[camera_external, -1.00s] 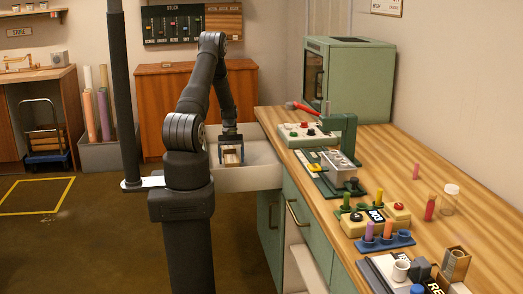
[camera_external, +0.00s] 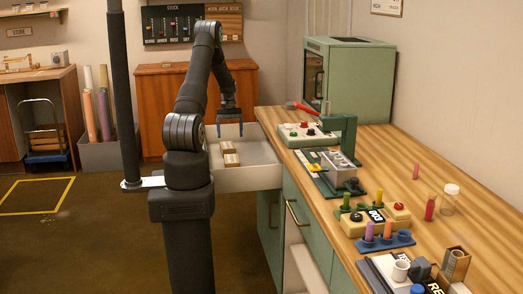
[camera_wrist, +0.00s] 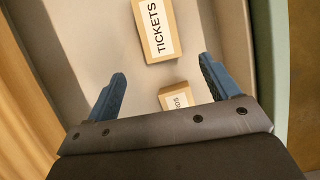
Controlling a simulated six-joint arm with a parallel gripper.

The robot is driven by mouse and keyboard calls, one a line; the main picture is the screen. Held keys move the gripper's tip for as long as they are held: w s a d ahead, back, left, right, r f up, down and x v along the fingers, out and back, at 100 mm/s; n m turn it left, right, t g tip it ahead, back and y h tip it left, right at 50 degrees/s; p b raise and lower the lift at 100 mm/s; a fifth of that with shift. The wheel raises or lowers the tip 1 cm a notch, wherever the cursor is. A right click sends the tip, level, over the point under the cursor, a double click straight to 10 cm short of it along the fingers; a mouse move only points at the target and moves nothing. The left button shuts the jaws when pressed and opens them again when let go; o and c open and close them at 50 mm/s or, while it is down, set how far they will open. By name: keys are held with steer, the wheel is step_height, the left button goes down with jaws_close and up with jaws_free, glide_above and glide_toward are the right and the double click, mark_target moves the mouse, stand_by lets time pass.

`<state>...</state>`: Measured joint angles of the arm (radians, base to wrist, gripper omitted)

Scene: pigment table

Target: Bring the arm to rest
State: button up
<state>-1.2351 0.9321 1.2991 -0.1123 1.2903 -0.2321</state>
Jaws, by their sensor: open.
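My gripper (camera_external: 229,130) is open and empty above the pulled-out drawer (camera_external: 262,178) in the external view. Its blue fingers stand apart in the wrist view (camera_wrist: 160,86). Two small wooden boxes lie in the drawer below it. The nearer one in the external view (camera_external: 231,160) and the one behind it (camera_external: 227,147) sit close together. In the wrist view one box is labelled TICKETS (camera_wrist: 158,32), and a second box (camera_wrist: 178,97) shows a partly hidden label, cut off by my gripper body.
A green cabinet (camera_external: 370,75) stands at the back. Open floor lies left.

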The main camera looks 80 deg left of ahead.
mark_target(231, 157)
steer(key=x, duration=1.2)
steer(key=shift+f, duration=0.2)
step_height(231, 157, up, 2)
steer(key=shift+r, duration=0.85)
